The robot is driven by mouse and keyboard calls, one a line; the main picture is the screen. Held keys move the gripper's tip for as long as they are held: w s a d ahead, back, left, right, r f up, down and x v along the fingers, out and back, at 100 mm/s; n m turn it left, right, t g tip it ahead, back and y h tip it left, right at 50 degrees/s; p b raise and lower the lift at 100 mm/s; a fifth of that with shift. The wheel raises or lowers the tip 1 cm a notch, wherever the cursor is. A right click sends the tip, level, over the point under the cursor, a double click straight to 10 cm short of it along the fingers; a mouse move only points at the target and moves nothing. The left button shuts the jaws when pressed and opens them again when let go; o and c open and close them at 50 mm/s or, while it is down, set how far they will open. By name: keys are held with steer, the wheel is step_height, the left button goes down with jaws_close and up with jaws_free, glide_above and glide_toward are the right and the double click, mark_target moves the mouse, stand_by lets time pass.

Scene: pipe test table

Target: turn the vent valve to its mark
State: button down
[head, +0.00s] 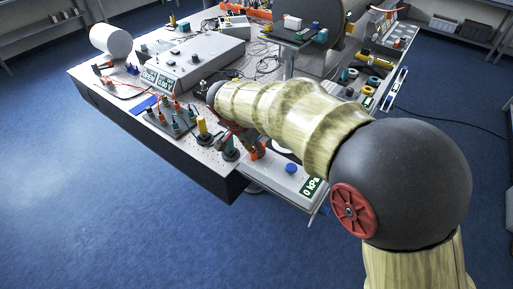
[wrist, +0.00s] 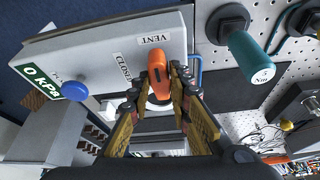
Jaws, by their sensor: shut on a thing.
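The vent valve has an orange lever handle (wrist: 157,60) on a light grey panel box (wrist: 95,45). In the wrist view the lever's free end points up the picture, towards the VENT label (wrist: 154,39). The CLOSED label (wrist: 123,67) is to its left. My gripper (wrist: 163,76) is shut on the lever, one finger on each side. The fingers and the lever hide most of the valve's round white base. In the head view the orange of the valve (head: 258,151) shows beside my wrist, and my arm covers most of the gripper.
The panel box carries a blue knob (wrist: 75,91) and a green 0 kPa display (wrist: 36,82). A teal-handled tool (wrist: 252,58) stands close to the right on the pegboard. Other handled fittings (head: 203,127) and a grey instrument (head: 185,62) occupy the table further left.

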steer(key=shift+f, duration=0.1)
steer(key=c, duration=1.6)
jaws_free()
steer(key=shift+c, duration=0.2)
steer(key=v, duration=1.2)
